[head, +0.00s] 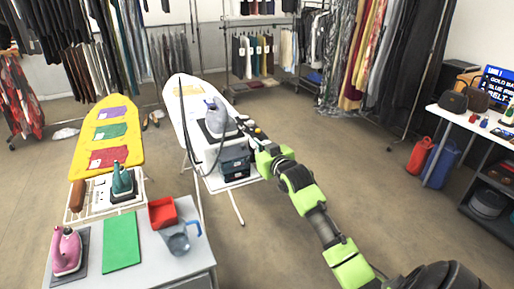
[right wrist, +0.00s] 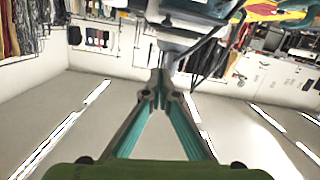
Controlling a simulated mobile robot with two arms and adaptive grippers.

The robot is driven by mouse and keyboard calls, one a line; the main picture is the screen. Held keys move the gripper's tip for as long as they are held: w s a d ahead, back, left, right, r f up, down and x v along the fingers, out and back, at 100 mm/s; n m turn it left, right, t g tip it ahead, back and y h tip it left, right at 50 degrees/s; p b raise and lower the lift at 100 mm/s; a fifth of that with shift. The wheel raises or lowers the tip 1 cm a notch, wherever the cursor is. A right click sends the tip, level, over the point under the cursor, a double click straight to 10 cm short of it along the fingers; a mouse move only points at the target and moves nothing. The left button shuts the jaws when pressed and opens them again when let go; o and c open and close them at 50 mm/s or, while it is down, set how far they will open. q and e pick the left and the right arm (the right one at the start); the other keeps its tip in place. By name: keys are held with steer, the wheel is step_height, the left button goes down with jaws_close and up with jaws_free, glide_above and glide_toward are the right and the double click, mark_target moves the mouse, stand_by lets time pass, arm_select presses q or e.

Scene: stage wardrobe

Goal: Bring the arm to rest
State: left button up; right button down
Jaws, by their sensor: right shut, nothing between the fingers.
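My right arm (head: 320,225) reaches in from the lower right of the head view, with green and dark links. Its gripper (head: 256,143) is at the right edge of the white ironing board (head: 183,112), beside the dark box and grey iron. In the right wrist view the fingers of this gripper (right wrist: 160,82) meet at their tips with nothing between them. I cannot tell whether the tips touch the board. My left arm and gripper are not in view.
A grey iron (head: 216,117) and a dark box (head: 235,163) are on the white board, with a cord. A yellow ironing board (head: 83,145) stands at left. A table (head: 150,255) in front holds a pink iron (head: 67,250) and a blue jug (head: 179,243).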

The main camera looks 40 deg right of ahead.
steer(key=shift+s, duration=0.25)
steer(key=shift+f, duration=0.1)
steer(key=s+a+f+g+y, duration=0.1)
steer(key=s+a+f+g, duration=0.15)
steer(key=f, duration=0.85)
steer(key=s+a+f+g+b, duration=0.1)
steer(key=s+a+f, duration=0.15)
steer(key=f, duration=0.95)
steer(key=s+a+f+g+y, duration=0.15)
steer(key=s+f, duration=0.25)
steer(key=f, duration=0.7)
steer(key=s+a+f+n+g, duration=0.1)
steer(key=s+a+f+g, duration=0.15)
steer(key=s+f, duration=0.65)
steer(key=s+a+f+n+g, duration=0.15)
steer(key=s+a+f, duration=0.25)
steer(key=s+f, duration=0.45)
steer(key=s+a+f+g, duration=0.2)
steer(key=s+a+f, duration=0.2)
steer(key=s, duration=0.6)
steer(key=s+a+f+n+g+y+b, duration=0.1)
steer(key=s+a+f, duration=0.3)
steer(key=s+f, duration=0.3)
steer(key=s+a+f+g, duration=0.2)
steer(key=s+a+f, duration=0.2)
steer(key=s, duration=1)
steer(key=shift+a+f+g+y+b, duration=0.15)
steer(key=shift+f+g+y+b, duration=0.2)
steer(key=shift+f, duration=0.45)
